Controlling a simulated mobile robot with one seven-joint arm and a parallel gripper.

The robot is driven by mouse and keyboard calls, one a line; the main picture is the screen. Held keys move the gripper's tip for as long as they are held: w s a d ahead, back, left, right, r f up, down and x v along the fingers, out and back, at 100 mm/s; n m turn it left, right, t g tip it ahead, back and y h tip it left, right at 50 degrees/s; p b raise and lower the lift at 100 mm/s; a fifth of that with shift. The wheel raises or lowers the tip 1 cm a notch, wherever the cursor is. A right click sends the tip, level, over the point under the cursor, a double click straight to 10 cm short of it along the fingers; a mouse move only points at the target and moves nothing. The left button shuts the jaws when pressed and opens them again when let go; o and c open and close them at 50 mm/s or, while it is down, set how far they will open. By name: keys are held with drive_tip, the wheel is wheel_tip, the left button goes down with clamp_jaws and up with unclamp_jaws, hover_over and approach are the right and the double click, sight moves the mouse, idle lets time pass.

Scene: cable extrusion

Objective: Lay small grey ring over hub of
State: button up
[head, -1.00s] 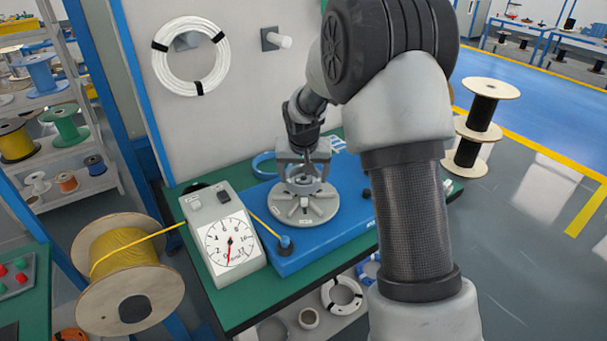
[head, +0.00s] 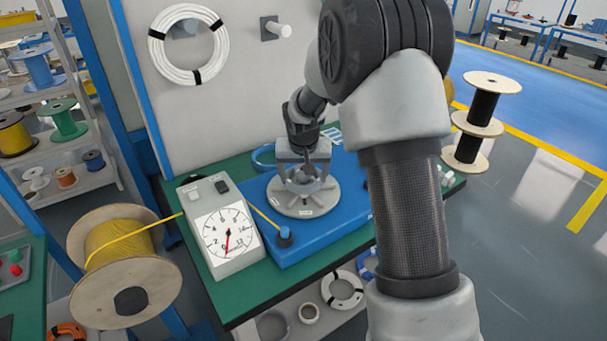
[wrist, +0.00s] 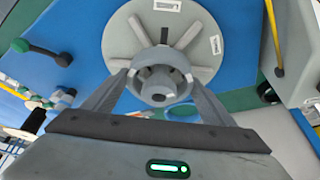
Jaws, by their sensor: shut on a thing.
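The grey round disc (head: 290,209) with raised spokes lies on the blue base. It also fills the top of the wrist view (wrist: 122,40). My gripper (head: 304,173) is directly over the disc's middle, pointing down. In the wrist view its two fingers (wrist: 160,72) are shut on the small grey ring (wrist: 145,57), one on each side. The hub (wrist: 158,84) shows inside the ring's outline. The ring looks close above or around the hub; I cannot tell whether it touches the disc. In the head view the fingers partly hide ring and hub.
The blue base (head: 330,222) lies on a green table (head: 240,302). A yellow cable spool (head: 122,262) is at the far left.

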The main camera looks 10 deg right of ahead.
drive_tip(key=shift+f+b, duration=0.45)
drive_tip(key=shift+f, duration=0.05)
idle(0.4)
drive_tip(key=o, duration=1.1)
drive_tip(key=shift+r, duration=0.1)
drive_tip(key=shift+r+p, duration=2.55)
drive_tip(key=shift+r, duration=1.45)
